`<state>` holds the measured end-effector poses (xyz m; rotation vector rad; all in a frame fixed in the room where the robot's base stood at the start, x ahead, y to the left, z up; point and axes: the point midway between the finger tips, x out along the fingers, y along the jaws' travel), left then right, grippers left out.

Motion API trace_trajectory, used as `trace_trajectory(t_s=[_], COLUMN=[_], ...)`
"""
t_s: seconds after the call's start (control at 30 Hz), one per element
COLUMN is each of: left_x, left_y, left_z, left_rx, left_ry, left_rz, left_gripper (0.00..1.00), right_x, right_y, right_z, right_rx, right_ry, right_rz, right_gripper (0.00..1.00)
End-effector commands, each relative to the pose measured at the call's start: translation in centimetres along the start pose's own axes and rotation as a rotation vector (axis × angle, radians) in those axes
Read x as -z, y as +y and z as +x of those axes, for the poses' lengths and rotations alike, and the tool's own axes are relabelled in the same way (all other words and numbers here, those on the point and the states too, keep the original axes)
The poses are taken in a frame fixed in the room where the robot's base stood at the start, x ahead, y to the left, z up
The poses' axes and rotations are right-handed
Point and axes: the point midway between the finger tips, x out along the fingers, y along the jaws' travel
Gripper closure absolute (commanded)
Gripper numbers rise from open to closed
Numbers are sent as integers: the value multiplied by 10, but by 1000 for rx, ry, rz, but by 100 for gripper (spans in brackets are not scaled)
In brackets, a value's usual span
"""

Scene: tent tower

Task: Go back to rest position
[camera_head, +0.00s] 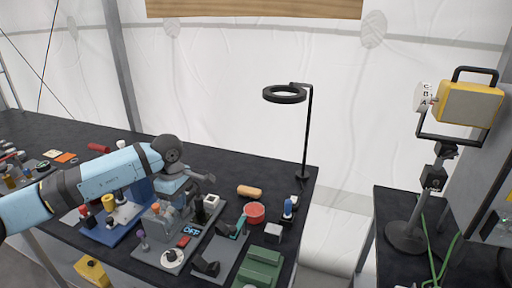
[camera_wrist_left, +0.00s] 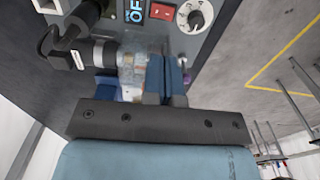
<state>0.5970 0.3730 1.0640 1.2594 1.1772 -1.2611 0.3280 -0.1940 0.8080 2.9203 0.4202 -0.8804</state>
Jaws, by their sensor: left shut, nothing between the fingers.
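My left arm (camera_head: 108,172) reaches in from the left over the table and bends down at the wrist. In the left wrist view my left gripper (camera_wrist_left: 165,65) has its two blue fingers together, with nothing between them. It is above a grey control panel (camera_wrist_left: 205,40) with a dial, a red switch and a blue display reading "OF". A black cylindrical fitting (camera_wrist_left: 85,52) is just left of the fingers; I cannot tell whether they touch it. In the head view the arm partly hides the panels below. My right gripper is not in view.
The dark table (camera_head: 262,165) holds several panels, a red round container (camera_head: 255,211), an orange cylinder (camera_head: 249,191) and a green block (camera_head: 261,265). A ring lamp (camera_head: 285,94) stands at its back right. A yellow work light (camera_head: 470,103) stands on a separate right table.

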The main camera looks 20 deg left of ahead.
Motion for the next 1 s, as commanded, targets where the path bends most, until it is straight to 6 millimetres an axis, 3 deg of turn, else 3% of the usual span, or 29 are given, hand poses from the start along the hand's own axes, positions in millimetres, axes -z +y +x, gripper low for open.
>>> trace_trajectory(t_s=[0.07,0.17,0.27,0.4,0.5,0.6,0.7,0.83,1.0], left_x=[-5,-29,-81,-180,-236,-273,-290,-285,-251], left_y=[-1,-6,-20,-53,-75,-89,-96,-98,-113], left_z=[2,14,32,45,35,20,6,2,39], left_rx=[2,12,42,147,264,412,587,843,1217], left_ry=[-16,-106,-303,-733,-1043,-1325,-1573,-1829,-2013], left_rz=[0,-4,-35,-184,-367,-602,-887,-1323,-1998], left_gripper=[100,100,100,100,100,100,100,100,100], right_x=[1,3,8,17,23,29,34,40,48], right_y=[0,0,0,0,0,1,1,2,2], right_z=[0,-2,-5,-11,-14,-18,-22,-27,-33], right_rx=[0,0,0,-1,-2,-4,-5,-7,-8], right_ry=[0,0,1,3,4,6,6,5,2], right_rz=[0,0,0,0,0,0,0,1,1], right_gripper=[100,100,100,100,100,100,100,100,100])
